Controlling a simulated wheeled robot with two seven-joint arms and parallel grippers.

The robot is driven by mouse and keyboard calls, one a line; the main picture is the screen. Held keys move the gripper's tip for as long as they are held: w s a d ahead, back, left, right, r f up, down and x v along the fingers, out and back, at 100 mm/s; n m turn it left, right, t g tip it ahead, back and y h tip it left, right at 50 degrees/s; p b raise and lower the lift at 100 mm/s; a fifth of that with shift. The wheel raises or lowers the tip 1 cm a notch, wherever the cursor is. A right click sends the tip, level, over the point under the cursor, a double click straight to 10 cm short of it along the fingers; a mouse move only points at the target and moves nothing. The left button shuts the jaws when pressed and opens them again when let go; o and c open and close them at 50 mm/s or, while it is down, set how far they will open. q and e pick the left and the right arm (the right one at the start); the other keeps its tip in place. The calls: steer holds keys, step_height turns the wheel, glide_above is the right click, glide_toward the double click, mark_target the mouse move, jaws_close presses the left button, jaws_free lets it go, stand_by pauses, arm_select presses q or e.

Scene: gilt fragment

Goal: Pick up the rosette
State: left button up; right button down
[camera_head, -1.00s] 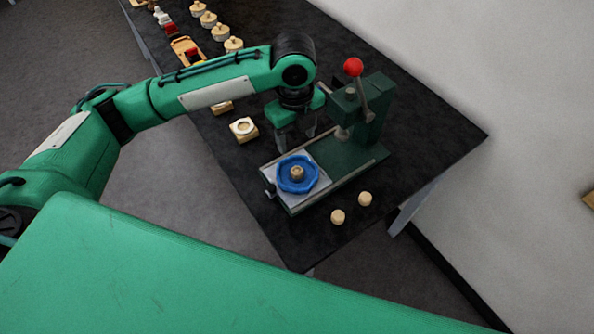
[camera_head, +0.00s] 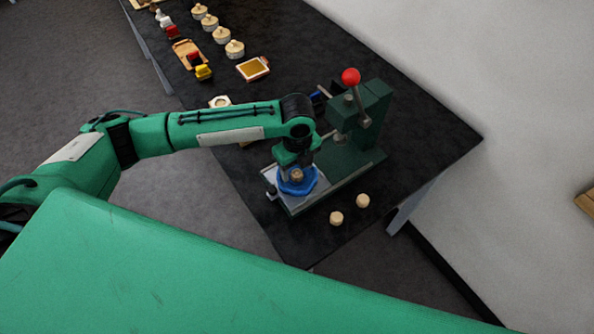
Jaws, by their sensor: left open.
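A blue, scalloped ring (camera_head: 299,189) lies on the light plate of the green press (camera_head: 370,108). A small tan, round piece (camera_head: 297,175) sits at its middle; it looks like the rosette, but I cannot be sure. My left gripper (camera_head: 296,170) points down directly over the ring, with its open fingers around or just above the tan piece. Whether the fingers touch it cannot be told. The gripper body hides the back part of the ring. My right gripper is not in view.
The press has a red-knobbed lever (camera_head: 350,76) just behind and right of my left gripper. Two tan discs (camera_head: 336,218) (camera_head: 363,201) lie in front of the press. A gold-filled tray (camera_head: 254,68) and several round wooden pieces (camera_head: 235,49) are farther back. The right table area is clear.

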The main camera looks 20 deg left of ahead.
mark_target(297, 173)
arm_select(q)
steer(key=shift+f, duration=0.7)
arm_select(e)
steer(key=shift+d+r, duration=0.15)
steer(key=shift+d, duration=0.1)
arm_select(q)
steer(key=c, duration=1.1)
steer(key=shift+o, duration=0.2)
steer(key=shift+r, duration=0.1)
